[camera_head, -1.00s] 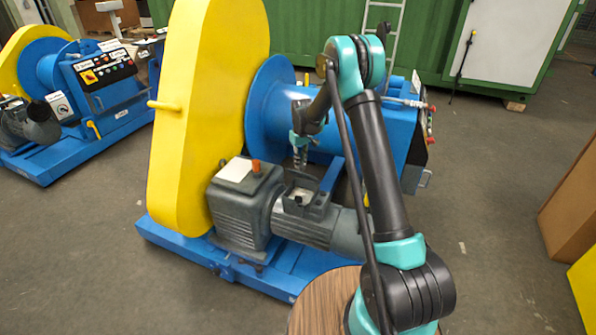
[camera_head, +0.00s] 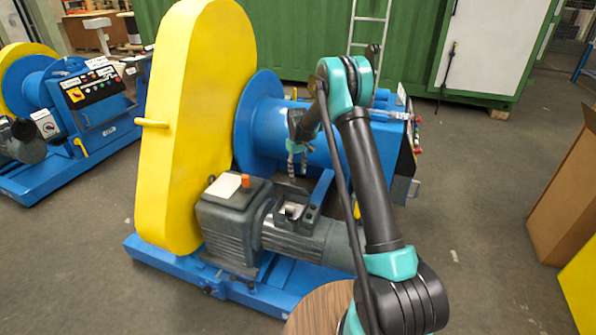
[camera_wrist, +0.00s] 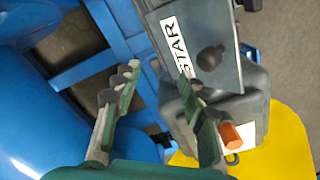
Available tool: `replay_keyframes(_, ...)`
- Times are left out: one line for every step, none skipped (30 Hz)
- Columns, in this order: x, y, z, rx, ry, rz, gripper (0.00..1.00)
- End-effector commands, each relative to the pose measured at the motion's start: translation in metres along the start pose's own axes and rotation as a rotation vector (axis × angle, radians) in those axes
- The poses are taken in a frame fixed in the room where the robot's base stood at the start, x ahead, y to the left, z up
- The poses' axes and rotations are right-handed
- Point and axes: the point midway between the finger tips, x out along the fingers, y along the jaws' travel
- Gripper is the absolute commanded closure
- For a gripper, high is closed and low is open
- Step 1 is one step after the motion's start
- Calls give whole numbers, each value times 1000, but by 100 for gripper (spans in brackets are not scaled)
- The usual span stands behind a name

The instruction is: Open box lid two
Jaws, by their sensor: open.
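A dark grey box (camera_head: 291,211) sits on top of the motor (camera_head: 300,238) in the head view. In the wrist view a flat grey panel (camera_wrist: 228,35) carries a white label reading "STAR" and a round black knob (camera_wrist: 210,58). I cannot tell whether this panel is the lid's face or how far it is tilted. My gripper (camera_head: 297,165) hangs above the box, apart from it, in the head view. In the wrist view its fingers (camera_wrist: 158,82) are spread and empty, with the right fingertip overlapping the panel's edge in the picture.
The gearbox (camera_head: 233,215), with an orange cap (camera_head: 246,181), stands left of the motor. A tall yellow guard (camera_head: 185,130) and blue drum (camera_head: 262,125) stand close by. A blue frame (camera_head: 250,291) lies below. Open floor is at the right, before a brown box (camera_head: 563,190).

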Motion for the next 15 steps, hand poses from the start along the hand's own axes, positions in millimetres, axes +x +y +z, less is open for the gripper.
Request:
replay_keyframes(-3,0,0,0,0,0,58)
replay_keyframes(-5,0,0,0,0,0,58)
replay_keyframes(-10,0,0,0,1,0,58)
replay_keyframes(-14,0,0,0,1,0,58)
replay_keyframes(-18,0,0,0,1,0,58)
replay_keyframes(-25,0,0,0,1,0,58)
replay_keyframes(-31,0,0,0,0,0,58)
replay_keyframes(-37,0,1,1,0,0,58)
replay_keyframes(-46,1,1,1,0,0,58)
replay_keyframes(-52,1,1,1,0,0,58)
replay_keyframes(-58,1,1,1,0,0,58)
replay_keyframes(-67,1,1,1,0,0,58)
replay_keyframes(-72,2,1,1,0,0,58)
replay_keyframes(-78,2,2,2,0,0,58)
replay_keyframes(-86,2,2,2,-1,0,58)
